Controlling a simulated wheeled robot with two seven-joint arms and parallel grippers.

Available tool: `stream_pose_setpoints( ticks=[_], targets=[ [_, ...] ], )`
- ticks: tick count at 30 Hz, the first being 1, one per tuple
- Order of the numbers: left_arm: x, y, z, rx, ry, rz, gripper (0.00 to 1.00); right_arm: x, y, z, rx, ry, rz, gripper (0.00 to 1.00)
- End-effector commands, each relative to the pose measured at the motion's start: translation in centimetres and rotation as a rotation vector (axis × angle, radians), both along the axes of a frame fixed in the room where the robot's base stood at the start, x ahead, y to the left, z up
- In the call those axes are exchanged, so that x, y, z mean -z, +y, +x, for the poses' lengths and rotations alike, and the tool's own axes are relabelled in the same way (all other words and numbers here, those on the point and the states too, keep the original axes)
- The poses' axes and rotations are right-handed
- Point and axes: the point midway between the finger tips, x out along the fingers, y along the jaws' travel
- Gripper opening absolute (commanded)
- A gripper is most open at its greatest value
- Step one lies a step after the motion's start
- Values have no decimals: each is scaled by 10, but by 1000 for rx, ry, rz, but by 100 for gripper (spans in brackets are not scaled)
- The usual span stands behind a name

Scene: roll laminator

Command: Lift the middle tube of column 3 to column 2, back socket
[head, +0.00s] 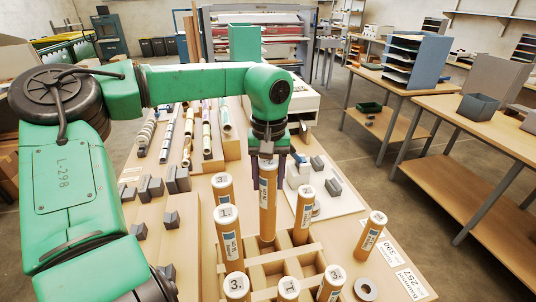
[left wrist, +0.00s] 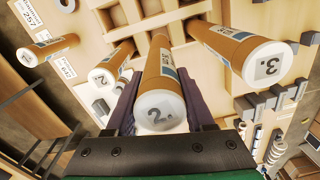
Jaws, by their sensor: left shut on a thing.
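My left gripper (head: 268,160) is shut on a brown cardboard tube (head: 267,205) with a white end cap and holds it roughly upright. In the left wrist view the cap of this held tube (left wrist: 160,108) reads "2." and sits between the dark fingers. Its lower end is over the back part of the wooden socket rack (head: 288,263); I cannot tell whether it is inside a socket. Several similar tubes stand around it, including one at back right (head: 303,215), one at left (head: 229,235) and one at front right (head: 331,285). Empty sockets show in the rack's middle. My right gripper is not in view.
A tube (head: 371,234) stands to the right, apart from the rack. A grey ring (head: 366,288) and printed labels (head: 411,283) lie near it. Grey blocks (head: 177,180) stand at left. A white board (head: 340,195) with grey pieces lies behind the rack.

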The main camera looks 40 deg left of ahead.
Motion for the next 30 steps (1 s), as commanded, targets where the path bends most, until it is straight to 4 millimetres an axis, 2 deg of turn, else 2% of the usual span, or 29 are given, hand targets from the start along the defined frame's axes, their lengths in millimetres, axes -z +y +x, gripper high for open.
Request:
stream_pose_setpoints(
  ticks=[3, 6, 11, 17, 24, 30],
  targets=[
    [3, -4, -2, 163, -3, -7, 0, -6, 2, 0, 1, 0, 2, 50],
    [8, -4, -2, 202, -4, -9, 0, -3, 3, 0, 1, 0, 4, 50],
    [24, -4, -2, 200, -4, -8, 0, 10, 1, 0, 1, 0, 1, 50],
    [54, -4, -2, 198, -4, -8, 0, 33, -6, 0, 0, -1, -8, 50],
    [87, -4, -3, 198, -3, -7, 0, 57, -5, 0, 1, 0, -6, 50],
    [94, -4, -2, 198, -4, -8, 0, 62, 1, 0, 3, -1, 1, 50]
  ],
)
